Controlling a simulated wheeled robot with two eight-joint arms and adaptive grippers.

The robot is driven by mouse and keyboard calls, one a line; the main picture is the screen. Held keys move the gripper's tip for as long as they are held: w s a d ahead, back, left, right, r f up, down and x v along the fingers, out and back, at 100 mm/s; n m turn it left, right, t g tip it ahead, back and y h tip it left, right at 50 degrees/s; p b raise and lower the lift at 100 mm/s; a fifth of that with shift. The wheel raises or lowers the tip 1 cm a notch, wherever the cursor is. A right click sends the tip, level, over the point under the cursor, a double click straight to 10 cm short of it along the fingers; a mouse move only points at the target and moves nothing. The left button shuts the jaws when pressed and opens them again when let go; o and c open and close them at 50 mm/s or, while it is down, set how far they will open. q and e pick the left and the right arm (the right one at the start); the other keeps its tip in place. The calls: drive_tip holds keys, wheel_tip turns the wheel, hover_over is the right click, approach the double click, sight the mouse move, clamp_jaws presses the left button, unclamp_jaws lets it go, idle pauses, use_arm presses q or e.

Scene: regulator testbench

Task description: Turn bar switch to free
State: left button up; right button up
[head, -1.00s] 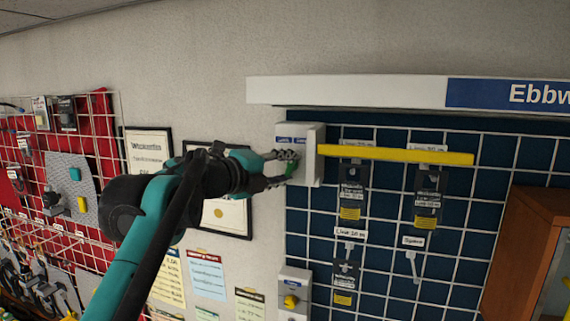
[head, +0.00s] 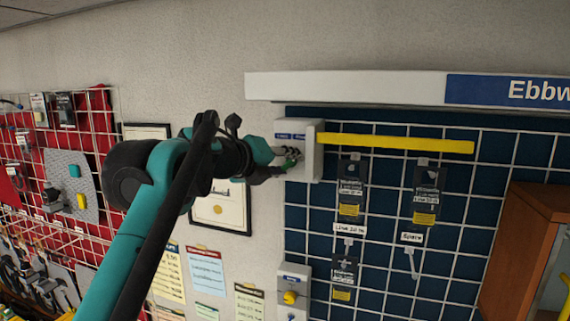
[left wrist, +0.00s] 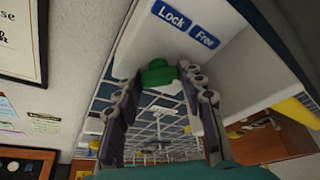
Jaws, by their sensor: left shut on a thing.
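The bar switch is a light box (head: 314,160) on the wall at the left end of the yellow bar (head: 395,144). In the left wrist view its face (left wrist: 185,45) carries blue labels "Lock" and "Free". The green switch handle (left wrist: 158,72) sits below them, nearer "Lock". The handle's exact angle is hard to tell. My right gripper is out of view.
The yellow bar runs right across a dark blue grid panel (head: 385,260) with hanging parts. A white beam (head: 345,87) lies above. A box with a yellow knob (head: 290,297) is below. A wooden cabinet (head: 530,235) stands at right.

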use_arm(q)
drive_tip(key=shift+f, duration=0.1)
drive_tip(key=o, duration=1.2)
drive_tip(key=shift+c, duration=0.2)
drive_tip(key=v, duration=1.2)
